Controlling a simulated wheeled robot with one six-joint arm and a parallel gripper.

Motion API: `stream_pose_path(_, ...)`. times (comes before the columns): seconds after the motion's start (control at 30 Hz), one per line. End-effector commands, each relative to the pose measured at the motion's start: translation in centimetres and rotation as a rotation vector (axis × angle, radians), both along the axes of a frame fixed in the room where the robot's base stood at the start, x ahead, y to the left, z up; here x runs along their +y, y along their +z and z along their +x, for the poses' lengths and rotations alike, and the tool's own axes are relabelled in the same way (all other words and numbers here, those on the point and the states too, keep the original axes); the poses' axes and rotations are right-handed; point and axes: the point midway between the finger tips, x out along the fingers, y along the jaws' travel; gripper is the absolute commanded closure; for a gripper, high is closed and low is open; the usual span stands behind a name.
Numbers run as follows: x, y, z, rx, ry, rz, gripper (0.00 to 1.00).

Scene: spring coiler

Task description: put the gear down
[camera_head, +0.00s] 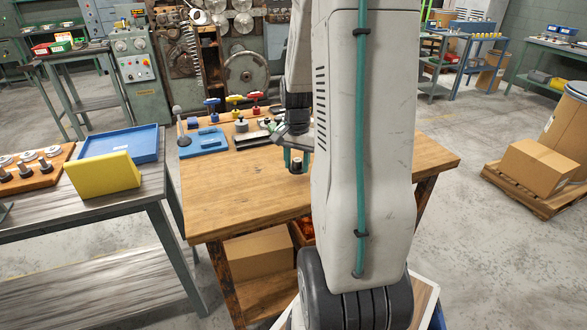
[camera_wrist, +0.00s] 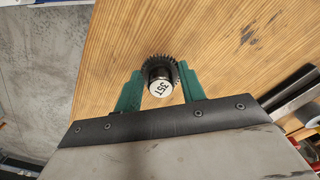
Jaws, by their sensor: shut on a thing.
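The gear (camera_wrist: 159,72) is a dark toothed wheel with a pale hub end marked with dark characters. My gripper (camera_wrist: 160,88) is shut on it, with a green finger on each side. In the head view my gripper (camera_head: 297,158) is over the wooden workbench (camera_head: 235,200), and the gear (camera_head: 296,165) shows small between the fingers. The bench top (camera_wrist: 120,40) lies behind the gear in the wrist view. I cannot tell whether the gear touches it. My arm hides the right middle of the bench.
A blue fixture (camera_head: 203,141), several colored-handled tools and small metal parts line the bench's back left. A side table at left holds a blue tray (camera_head: 128,140), a yellow block (camera_head: 103,174) and a wooden rack (camera_head: 38,178). The bench's front left is clear.

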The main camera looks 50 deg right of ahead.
Motion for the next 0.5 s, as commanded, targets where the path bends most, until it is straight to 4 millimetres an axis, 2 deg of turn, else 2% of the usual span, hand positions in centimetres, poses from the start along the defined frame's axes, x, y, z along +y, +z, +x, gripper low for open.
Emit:
stream_pose_path(0.2, -0.4, -2.9, -0.4, 0.003, -0.009, 0.002, 0.90)
stream_pose_path(0.5, -0.3, -3.1, -0.3, 0.000, -0.007, 0.001, 0.90)
